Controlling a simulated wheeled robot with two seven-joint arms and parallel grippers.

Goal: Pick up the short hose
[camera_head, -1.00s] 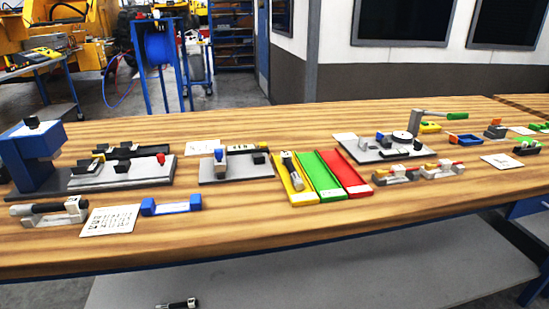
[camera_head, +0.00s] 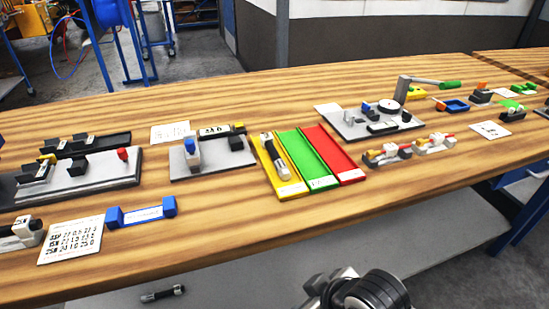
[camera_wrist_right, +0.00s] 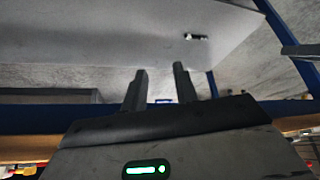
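Three short black hose-like pieces with pale metal ends show in the head view. One (camera_head: 162,293) lies on the grey lower shelf, below the bench's front edge. Another (camera_head: 272,155) lies in the yellow channel of the tray, and a third (camera_head: 17,232) is in a white holder at the left edge. The frames do not tell which is the short hose. In the right wrist view a small dark piece with white ends (camera_wrist_right: 196,37) lies on the grey surface beyond my fingers. My right gripper (camera_wrist_right: 159,72) is open and empty, apart from it. My left gripper is out of view.
The wooden bench (camera_head: 225,235) holds a yellow, green (camera_head: 307,160) and red channel tray, a blue bracket (camera_head: 141,212), a number card (camera_head: 72,240) and several fixtures. The lower shelf (camera_head: 235,285) is largely clear. The bench edge overhangs it.

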